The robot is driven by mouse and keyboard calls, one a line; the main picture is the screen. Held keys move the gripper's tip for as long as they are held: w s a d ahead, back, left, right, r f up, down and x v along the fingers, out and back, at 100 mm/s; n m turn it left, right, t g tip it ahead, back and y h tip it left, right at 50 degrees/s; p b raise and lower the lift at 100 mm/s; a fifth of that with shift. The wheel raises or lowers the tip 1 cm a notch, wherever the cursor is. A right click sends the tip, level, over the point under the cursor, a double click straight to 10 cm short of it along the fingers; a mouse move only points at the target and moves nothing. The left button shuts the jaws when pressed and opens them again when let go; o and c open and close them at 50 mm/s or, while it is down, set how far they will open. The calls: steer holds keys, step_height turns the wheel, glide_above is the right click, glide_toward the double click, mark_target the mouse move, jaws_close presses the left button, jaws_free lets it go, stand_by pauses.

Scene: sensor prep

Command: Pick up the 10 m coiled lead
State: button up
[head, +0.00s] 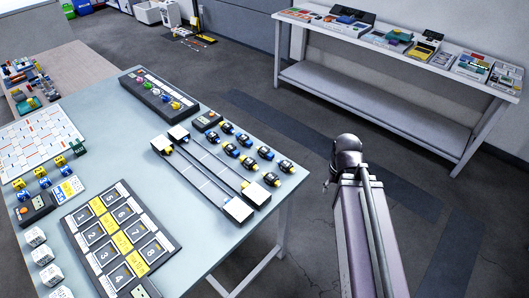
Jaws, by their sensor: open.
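I cannot make out a coiled lead marked 10 m. Several small black, blue and yellow pieces (248,162) lie in rows on the near table (120,110), right of two long rails; they are too small to tell what they are or to read any marking. My arm rises at the right of the head view, beside the near table and apart from it. Its dark rounded joint is at the top. My gripper does not show in this view.
Two rails with white end blocks (239,210), a numbered tray (120,238), and a dark box with coloured knobs (160,92) occupy the near table. A white bench (375,108) with several boxed items stands at the back right. Open floor (300,130) lies between.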

steer(key=o, duration=0.5)
steer(key=shift+a, duration=0.1)
steer(key=shift+o, duration=0.5)
steer(key=shift+w+a+f, duration=0.1)
steer(key=shift+w+f, duration=0.1)
steer(key=w+a+f+m+t+y+b, duration=0.1)
steer(key=w+a+m+y+b, duration=0.2)
steer(key=w+m+y+b, duration=0.1)
steer(key=w+a+f+m+t+y+b, duration=0.1)
steer(key=w+a+f+m+y+b, duration=0.1)
steer(key=w+a+m+y+b, duration=0.2)
steer(key=w+a+f+m+t+y+b, duration=0.1)
steer(key=w+a+f+m+y+b, duration=0.1)
steer(key=w+m+b, duration=0.5)
steer(key=shift+w+a+f+m+y+b, duration=0.1)
steer(key=shift+w+a+m+y, duration=0.25)
steer(key=shift+w+m, duration=0.5)
steer(key=shift+w+a+m+y+b, duration=0.15)
steer(key=shift+w+a+m+y, duration=0.3)
steer(key=shift+w, duration=0.65)
steer(key=shift+w+a+f+m+y+b, duration=0.1)
steer(key=shift+w+m+y, duration=0.1)
steer(key=shift+w+m, duration=0.7)
steer(key=shift+w+a+r+m+y+b, duration=0.1)
steer(key=shift+w+r+m+y+b, duration=0.3)
steer(key=shift+w+m+y, duration=0.3)
steer(key=shift+r, duration=0.1)
